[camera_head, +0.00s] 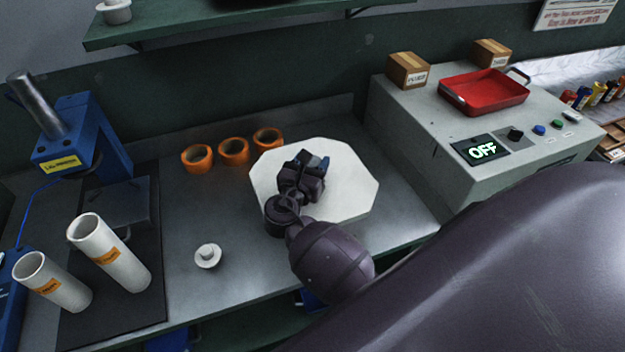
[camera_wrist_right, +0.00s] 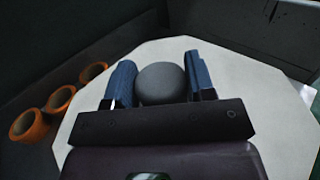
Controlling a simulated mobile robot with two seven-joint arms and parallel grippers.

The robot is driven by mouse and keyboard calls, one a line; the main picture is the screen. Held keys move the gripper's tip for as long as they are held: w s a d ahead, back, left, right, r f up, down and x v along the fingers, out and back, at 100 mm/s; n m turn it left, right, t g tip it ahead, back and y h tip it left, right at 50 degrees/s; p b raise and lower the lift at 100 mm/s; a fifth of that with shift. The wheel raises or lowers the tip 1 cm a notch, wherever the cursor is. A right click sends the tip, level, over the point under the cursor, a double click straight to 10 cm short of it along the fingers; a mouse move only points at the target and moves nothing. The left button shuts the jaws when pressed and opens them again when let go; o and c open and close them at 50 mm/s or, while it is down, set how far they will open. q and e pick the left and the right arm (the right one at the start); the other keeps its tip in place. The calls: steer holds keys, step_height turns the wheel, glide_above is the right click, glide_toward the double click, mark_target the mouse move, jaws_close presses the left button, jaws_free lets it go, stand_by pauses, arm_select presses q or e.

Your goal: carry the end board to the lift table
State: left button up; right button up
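My right gripper (camera_head: 305,170) is over the board's left-middle part. In the right wrist view its blue-padded fingers (camera_wrist_right: 162,80) stand close against both sides of the knob, with no clear gap. The knob is hidden by the gripper in the head view. My left gripper is out of view. I cannot identify the lift table.
Several orange rings (camera_head: 233,151) lie behind the board's left side. A small white knobbed piece (camera_head: 208,256) sits in front. White tubes (camera_head: 108,252) and a blue press (camera_head: 80,140) stand left. A grey box with an OFF display (camera_head: 482,151) stands right, below a red tray (camera_head: 485,92).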

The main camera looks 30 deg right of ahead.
jaws_close()
